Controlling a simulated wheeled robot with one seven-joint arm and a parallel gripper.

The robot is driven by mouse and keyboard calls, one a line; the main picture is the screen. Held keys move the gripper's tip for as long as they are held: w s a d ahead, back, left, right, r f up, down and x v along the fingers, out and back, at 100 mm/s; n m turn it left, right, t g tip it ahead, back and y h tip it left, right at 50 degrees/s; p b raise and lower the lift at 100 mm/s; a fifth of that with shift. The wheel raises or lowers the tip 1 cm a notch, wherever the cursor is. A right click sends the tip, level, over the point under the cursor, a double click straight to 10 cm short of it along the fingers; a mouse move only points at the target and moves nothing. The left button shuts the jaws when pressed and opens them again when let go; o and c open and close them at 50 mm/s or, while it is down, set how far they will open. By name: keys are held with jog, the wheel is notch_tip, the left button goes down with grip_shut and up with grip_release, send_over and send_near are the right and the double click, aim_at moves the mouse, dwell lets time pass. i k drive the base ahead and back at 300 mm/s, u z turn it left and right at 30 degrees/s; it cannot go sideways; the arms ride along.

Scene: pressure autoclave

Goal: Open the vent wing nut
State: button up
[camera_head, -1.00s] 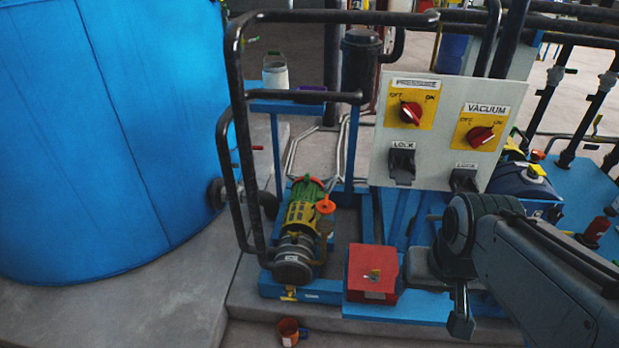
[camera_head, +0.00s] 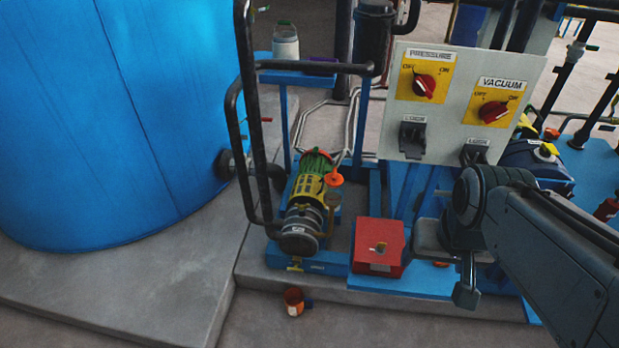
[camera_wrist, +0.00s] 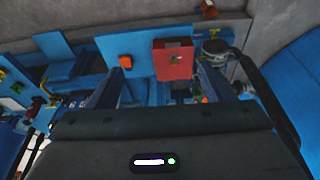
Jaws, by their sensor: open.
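A small brass-coloured fitting (camera_head: 379,248) sits on top of a red box (camera_head: 365,262). It may be the vent wing nut, but it is too small to tell. The fitting also shows in the wrist view (camera_wrist: 176,59), on the red box (camera_wrist: 173,47) beyond my fingers. My gripper (camera_head: 466,285) is right of the red box in the head view and apart from it. In the wrist view my gripper (camera_wrist: 160,88) is open, with its two fingers spread wide and nothing held between them.
A white panel (camera_head: 470,75) with red knobs stands above the box. A green and yellow pump (camera_head: 310,185) is left of it, behind black pipe rails (camera_head: 250,130). A big blue tank (camera_head: 110,120) fills the left. An orange cup (camera_head: 294,300) stands on the floor.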

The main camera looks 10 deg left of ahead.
aim_at(302, 207)
jog(key=k, duration=0.45)
jog(key=u, duration=0.95)
jog(key=i, duration=1.55)
jog(key=z, duration=0.95)
